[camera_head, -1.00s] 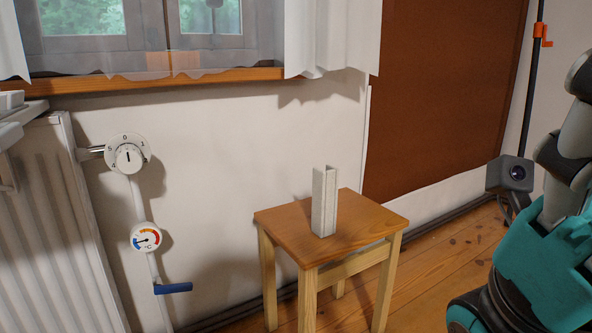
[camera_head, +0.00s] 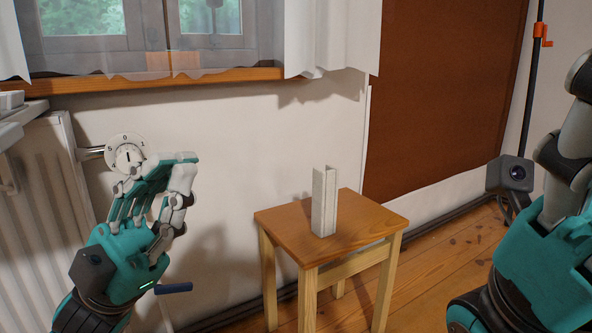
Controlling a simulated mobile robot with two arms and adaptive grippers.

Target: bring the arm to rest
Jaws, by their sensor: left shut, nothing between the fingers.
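My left gripper (camera_head: 180,165) is raised at the left of the head view, in front of the radiator's valve and pipe. My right gripper (camera_head: 568,160) is at the right edge, in front of the wall and wooden floor. It is partly cut off by the frame, and its fingertips are not clearly shown, so I cannot tell if it is open.
A white radiator (camera_head: 35,190) stands at the left, with a numbered dial (camera_head: 124,150) and a blue valve handle (camera_head: 174,288). A wooden stool (camera_head: 285,222) holds an upright pale channel piece (camera_head: 324,203). Wall space between the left gripper and the stool is clear.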

